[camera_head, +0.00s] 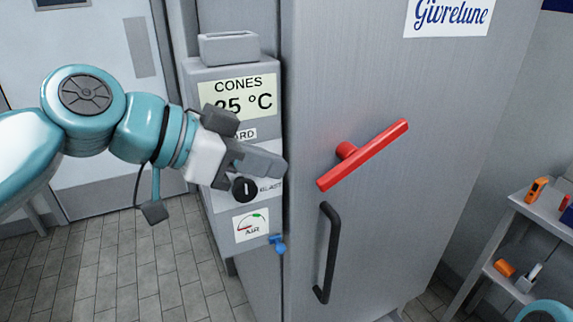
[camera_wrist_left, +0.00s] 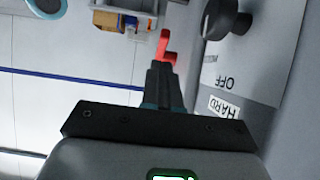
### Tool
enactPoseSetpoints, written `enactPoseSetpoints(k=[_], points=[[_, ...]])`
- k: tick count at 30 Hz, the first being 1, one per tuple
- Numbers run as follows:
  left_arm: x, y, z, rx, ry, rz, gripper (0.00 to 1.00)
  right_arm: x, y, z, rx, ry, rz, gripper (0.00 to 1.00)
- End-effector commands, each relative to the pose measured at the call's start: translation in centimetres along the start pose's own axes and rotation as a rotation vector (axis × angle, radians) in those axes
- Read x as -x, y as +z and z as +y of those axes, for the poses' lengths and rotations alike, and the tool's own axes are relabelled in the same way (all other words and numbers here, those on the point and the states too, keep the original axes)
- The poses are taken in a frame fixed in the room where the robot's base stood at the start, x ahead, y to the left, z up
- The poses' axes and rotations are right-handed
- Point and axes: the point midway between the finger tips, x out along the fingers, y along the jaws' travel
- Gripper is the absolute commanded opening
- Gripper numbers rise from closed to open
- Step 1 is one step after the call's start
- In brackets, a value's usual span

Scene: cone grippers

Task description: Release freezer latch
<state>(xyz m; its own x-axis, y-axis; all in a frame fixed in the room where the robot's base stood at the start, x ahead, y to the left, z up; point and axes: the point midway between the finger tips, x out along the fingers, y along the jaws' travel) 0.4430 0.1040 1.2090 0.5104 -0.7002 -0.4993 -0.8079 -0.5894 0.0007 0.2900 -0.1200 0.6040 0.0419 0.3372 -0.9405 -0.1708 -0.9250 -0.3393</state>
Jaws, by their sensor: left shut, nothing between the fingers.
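The red latch handle (camera_head: 375,148) is a T-shaped bar on the grey freezer door (camera_head: 345,60). It slants from lower left to upper right. In the left wrist view the red handle (camera_wrist_left: 165,47) shows just beyond my fingertips. My left gripper (camera_head: 282,167) is shut and empty, in front of the control panel beside the door's left edge. Its tip is a short way left of the red bar's lower end, apart from it in the head view. My left gripper (camera_wrist_left: 163,75) also shows in the wrist view. My right gripper is out of view.
A black door handle (camera_head: 329,255) is below the latch. The control panel (camera_head: 237,95) has a black knob (camera_head: 244,189), a gauge (camera_head: 250,225) and a blue valve (camera_head: 277,243). A shelf rack (camera_head: 540,208) with small items stands at right. Tiled floor at lower left is clear.

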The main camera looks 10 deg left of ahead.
Motion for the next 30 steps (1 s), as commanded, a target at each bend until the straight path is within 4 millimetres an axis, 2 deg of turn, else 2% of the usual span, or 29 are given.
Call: enactPoseSetpoints(k=[3,9,13,21,22,24,26,30], points=[[2.2,0.5,-0.1,0.000,-0.004,0.002,0.00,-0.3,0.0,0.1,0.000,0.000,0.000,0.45],[4.9,1.0,0.0,0.001,-0.003,0.001,0.00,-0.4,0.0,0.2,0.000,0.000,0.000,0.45],[5.7,1.1,0.0,0.000,-0.001,0.000,0.00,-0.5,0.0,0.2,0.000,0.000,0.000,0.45],[5.9,1.2,0.0,-0.001,0.000,0.000,0.00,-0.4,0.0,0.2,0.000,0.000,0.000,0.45],[5.9,1.2,0.0,-0.001,0.000,0.000,0.00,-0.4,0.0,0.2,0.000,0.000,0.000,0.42],[5.9,1.2,0.0,-0.001,0.000,0.000,0.00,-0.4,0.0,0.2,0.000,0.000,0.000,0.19],[5.9,1.2,0.0,-0.001,0.000,0.000,0.00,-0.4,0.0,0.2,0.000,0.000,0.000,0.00],[5.8,1.3,0.0,0.001,0.000,-0.001,0.00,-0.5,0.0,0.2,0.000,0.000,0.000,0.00]])
